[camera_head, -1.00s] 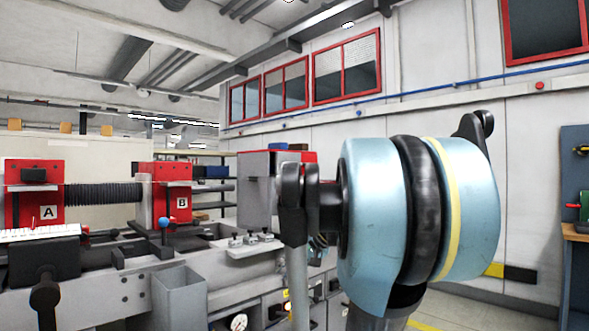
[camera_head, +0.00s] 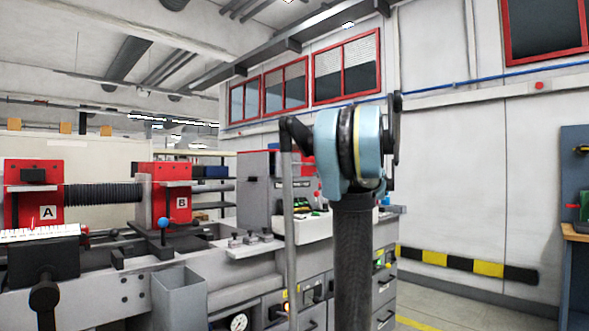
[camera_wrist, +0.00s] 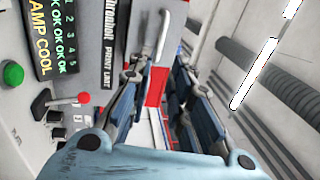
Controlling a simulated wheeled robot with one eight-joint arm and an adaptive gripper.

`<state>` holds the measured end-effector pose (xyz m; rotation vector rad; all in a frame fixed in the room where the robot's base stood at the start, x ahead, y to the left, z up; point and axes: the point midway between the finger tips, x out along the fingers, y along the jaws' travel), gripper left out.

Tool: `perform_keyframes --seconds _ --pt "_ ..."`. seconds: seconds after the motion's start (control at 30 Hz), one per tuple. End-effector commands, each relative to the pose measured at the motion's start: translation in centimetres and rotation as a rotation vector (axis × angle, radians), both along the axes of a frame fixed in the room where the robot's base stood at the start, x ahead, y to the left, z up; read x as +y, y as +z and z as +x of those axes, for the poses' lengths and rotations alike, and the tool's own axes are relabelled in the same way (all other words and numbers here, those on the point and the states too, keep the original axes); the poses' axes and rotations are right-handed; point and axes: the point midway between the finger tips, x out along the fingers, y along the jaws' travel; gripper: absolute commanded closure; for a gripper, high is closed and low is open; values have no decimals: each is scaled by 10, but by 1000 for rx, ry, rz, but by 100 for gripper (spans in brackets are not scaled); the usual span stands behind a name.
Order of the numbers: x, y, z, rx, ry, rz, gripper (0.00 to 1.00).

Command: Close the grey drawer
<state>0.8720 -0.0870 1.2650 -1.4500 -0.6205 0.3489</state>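In the head view, a grey machine carries grey drawer-like fronts with black handles low on its right part (camera_head: 311,321). My arm's dark link covers part of this area, and I cannot tell which front is the grey drawer or whether one stands open. My gripper (camera_wrist: 157,70) shows in the wrist view with its two dark fingers apart and nothing between them. It points along the machine's control panel (camera_wrist: 55,70), which lies to its left in that view. The gripper is not discernible in the head view. No drawer is recognisable in the wrist view.
A grey open-topped bin (camera_head: 180,296) sticks out from the machine's front. Red blocks marked A (camera_head: 35,188) and B (camera_head: 170,197) stand on top. Floor at right is clear.

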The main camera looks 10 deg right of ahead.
Motion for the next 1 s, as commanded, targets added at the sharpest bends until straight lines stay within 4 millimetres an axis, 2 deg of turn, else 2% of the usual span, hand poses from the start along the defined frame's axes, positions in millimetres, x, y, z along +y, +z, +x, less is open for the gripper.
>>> perform_keyframes --seconds 0.7,1.0 --pt "74 21 97 2 5 -1 81" --pt "93 28 124 1 4 -3 81"
